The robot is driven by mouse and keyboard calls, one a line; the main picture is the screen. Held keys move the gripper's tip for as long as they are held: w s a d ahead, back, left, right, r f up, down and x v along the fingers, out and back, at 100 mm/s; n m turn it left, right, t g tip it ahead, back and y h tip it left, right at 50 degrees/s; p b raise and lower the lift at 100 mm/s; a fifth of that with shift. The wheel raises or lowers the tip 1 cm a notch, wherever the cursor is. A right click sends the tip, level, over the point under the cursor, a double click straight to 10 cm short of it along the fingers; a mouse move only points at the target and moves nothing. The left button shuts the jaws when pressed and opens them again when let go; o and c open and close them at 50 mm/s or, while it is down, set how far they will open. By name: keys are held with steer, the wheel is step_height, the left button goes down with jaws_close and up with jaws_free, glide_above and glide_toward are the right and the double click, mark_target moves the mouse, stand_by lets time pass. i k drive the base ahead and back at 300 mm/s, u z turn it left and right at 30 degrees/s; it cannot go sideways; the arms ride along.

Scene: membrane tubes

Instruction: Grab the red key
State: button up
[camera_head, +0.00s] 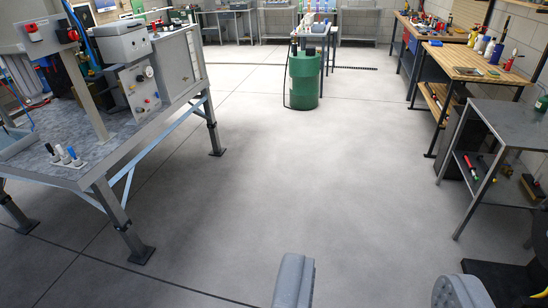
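My gripper (376,274) shows at the bottom edge, its two grey fingers wide apart with only bare floor between them. I cannot make out a red key for certain. Small red parts show on a grey switch box (33,37) and on a second box (70,34) at the upper left, above the metal workbench (60,172). They are too small to identify, and all are far from my gripper. A red-handled tool (470,162) lies on the lower shelf of the grey table at the right.
A green barrel (304,80) stands at the back centre. A grey table (512,125) and wooden benches (470,62) line the right. The middle floor is clear.

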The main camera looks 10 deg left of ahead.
mark_target(32, 27)
steer(key=u, duration=0.1)
steer(key=i, duration=1.25)
steer(key=u, duration=0.55)
steer(key=i, duration=1.35)
steer(key=u, duration=1.1)
steer(key=i, duration=1.3)
steer(key=u, duration=0.55)
